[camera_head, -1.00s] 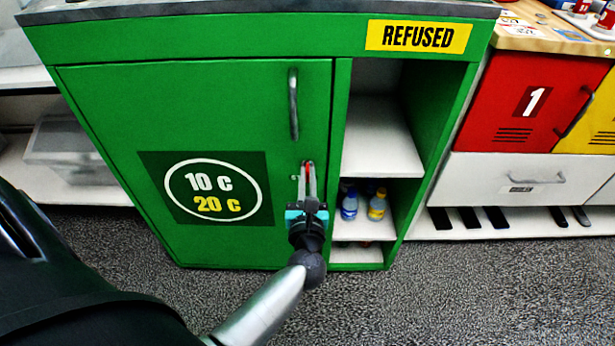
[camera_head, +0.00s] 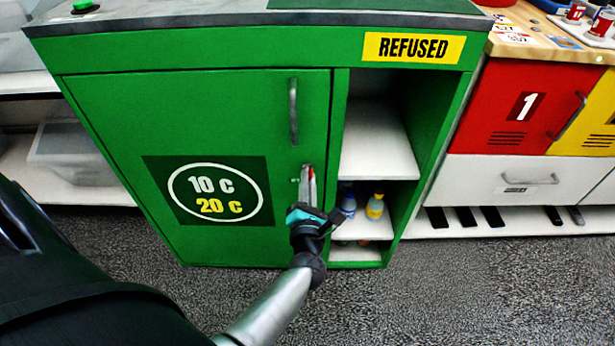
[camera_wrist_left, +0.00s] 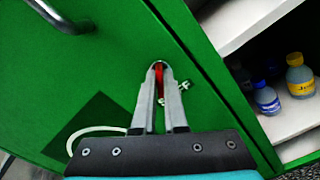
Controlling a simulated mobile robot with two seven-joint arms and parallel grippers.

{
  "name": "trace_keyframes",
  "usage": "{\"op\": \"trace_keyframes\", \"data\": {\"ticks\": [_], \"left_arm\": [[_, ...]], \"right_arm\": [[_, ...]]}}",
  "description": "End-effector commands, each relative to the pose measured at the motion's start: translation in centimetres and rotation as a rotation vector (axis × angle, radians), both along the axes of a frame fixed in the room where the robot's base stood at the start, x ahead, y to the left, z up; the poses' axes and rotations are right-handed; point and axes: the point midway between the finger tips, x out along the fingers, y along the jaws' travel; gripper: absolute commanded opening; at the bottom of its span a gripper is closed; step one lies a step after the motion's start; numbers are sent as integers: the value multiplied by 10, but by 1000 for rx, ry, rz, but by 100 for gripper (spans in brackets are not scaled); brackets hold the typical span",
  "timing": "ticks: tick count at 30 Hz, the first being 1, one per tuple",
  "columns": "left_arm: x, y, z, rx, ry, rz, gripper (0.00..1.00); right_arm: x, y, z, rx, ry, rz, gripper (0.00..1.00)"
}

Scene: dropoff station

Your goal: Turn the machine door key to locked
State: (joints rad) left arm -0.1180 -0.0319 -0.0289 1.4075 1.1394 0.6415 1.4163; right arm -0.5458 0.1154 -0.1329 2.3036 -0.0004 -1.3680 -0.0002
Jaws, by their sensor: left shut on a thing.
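The green machine door (camera_head: 215,110) is closed, with a grey vertical handle (camera_head: 294,111) near its upper right. A small red key (camera_wrist_left: 159,78) sits at the door's right edge, below the handle. My left gripper (camera_head: 307,172) is at the key, its fingers pointing at the door. In the left wrist view the fingertips (camera_wrist_left: 160,66) are shut on the key, and the fingers cover part of it. Small metal marks (camera_wrist_left: 180,92) show on the door beside the fingers. The key's exact angle is hard to tell. My right gripper is not in view.
Right of the door are open white shelves (camera_head: 375,140) with a blue-labelled bottle (camera_head: 348,204) and a yellow-labelled bottle (camera_head: 375,206). A red locker (camera_head: 530,105) stands further right. A clear bin (camera_head: 75,150) is at left. Grey floor lies in front.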

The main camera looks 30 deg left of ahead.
Motion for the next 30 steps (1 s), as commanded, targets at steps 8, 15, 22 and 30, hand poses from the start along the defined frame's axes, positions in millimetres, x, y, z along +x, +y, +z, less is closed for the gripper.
{"op": "trace_keyframes", "data": {"ticks": [8, 15, 22, 30], "left_arm": [[0, -1, 1, 226, 141, 0, 0], [1, -1, 0, 418, 259, 0, 0], [1, -1, -1, 587, 361, 0, 0], [1, -2, -3, 730, 449, 0, 0]], "right_arm": [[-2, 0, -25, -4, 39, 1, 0], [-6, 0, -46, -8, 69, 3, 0], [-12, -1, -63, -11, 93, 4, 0], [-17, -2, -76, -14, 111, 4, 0]]}}
